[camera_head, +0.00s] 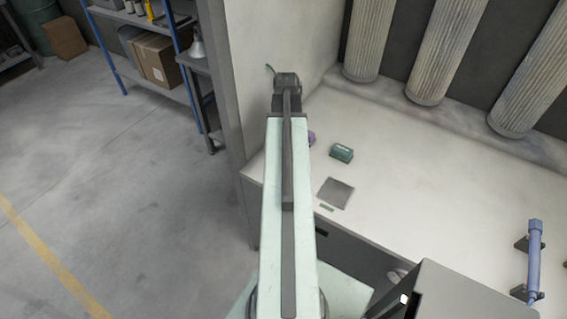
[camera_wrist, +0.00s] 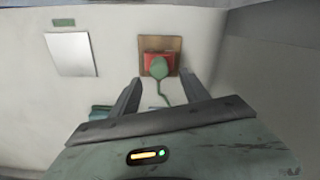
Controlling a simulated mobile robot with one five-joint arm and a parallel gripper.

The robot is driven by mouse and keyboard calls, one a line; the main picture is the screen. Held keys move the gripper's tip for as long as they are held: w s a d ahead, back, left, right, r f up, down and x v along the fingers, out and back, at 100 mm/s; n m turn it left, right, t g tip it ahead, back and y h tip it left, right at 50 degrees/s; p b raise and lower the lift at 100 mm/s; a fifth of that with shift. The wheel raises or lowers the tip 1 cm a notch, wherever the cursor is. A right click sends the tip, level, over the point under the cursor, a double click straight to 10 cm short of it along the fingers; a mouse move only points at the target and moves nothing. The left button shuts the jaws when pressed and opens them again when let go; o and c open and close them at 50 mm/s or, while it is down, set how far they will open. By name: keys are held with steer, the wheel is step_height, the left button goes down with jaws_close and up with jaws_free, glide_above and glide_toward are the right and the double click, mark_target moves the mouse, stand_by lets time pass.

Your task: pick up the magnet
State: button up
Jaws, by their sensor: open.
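No thing here is clearly identifiable as the magnet. In the wrist view a red piece (camera_wrist: 148,58) lies on a brown square board (camera_wrist: 176,44) and could be it. A green rounded thing (camera_wrist: 159,68) with a thin curling tail overlaps the red piece. My gripper (camera_wrist: 161,79) is open, its two dark fingers on either side of the green tail and just short of the red piece. Nothing shows held between them. In the head view my arm hides the board and the red piece, and the fingers cannot be made out.
A pale worktop (camera_head: 420,195) holds a green box (camera_head: 341,154), a grey square plate (camera_head: 335,193) and a purple thing (camera_head: 311,138) partly behind my arm. A wall edge (camera_head: 236,90) lies left of my arm.

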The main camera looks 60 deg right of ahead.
steer(key=shift+f, duration=0.25)
step_height(320, 180, down, 5)
steer(key=b, duration=0.5)
steer(key=shift+a+f, duration=0.15)
steer(key=shift+s, duration=0.1)
jaws_close()
